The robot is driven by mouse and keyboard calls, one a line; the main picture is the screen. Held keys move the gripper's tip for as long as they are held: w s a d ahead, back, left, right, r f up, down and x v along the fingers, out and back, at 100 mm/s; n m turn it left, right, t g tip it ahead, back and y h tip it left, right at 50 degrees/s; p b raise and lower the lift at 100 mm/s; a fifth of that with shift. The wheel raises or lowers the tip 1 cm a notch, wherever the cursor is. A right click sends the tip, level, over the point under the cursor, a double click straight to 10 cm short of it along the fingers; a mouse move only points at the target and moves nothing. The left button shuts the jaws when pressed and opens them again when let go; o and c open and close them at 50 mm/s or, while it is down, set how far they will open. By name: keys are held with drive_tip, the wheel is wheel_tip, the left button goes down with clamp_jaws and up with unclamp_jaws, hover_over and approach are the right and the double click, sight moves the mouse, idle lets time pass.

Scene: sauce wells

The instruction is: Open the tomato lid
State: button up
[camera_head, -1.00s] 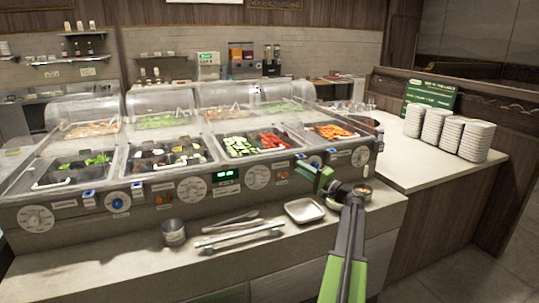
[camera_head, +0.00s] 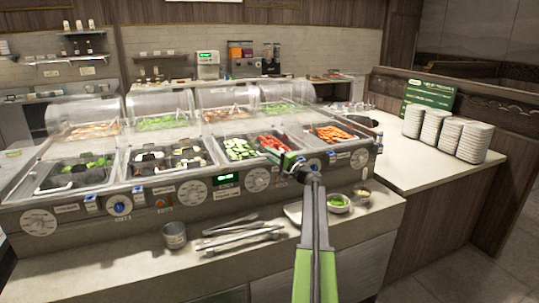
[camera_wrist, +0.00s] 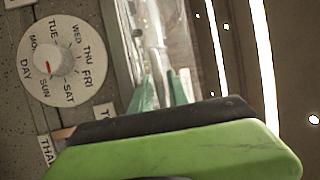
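The red tomato pieces (camera_head: 272,141) lie beside sliced cucumber (camera_head: 240,148) in a front well of the salad bar. A clear cover with a pale handle bar seems to lie over this well, but its edges are hard to make out. My gripper (camera_head: 290,164) is at the well's front edge, just before the tomatoes. In the wrist view the two green fingertips (camera_wrist: 162,88) stand apart, pointing at a clear panel (camera_wrist: 185,45) and a pale bar (camera_wrist: 155,35). I cannot tell whether they touch the bar.
A dial with day names (camera_wrist: 58,60) is left of the fingers in the wrist view. On the front ledge are a metal cup (camera_head: 174,236), tongs (camera_head: 240,240), a white dish (camera_head: 293,213) and a green-filled bowl (camera_head: 338,202). Plate stacks (camera_head: 450,133) stand on the right counter.

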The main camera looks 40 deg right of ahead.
clamp_jaws()
drive_tip(key=shift+s+a, duration=0.1)
idle(1.3)
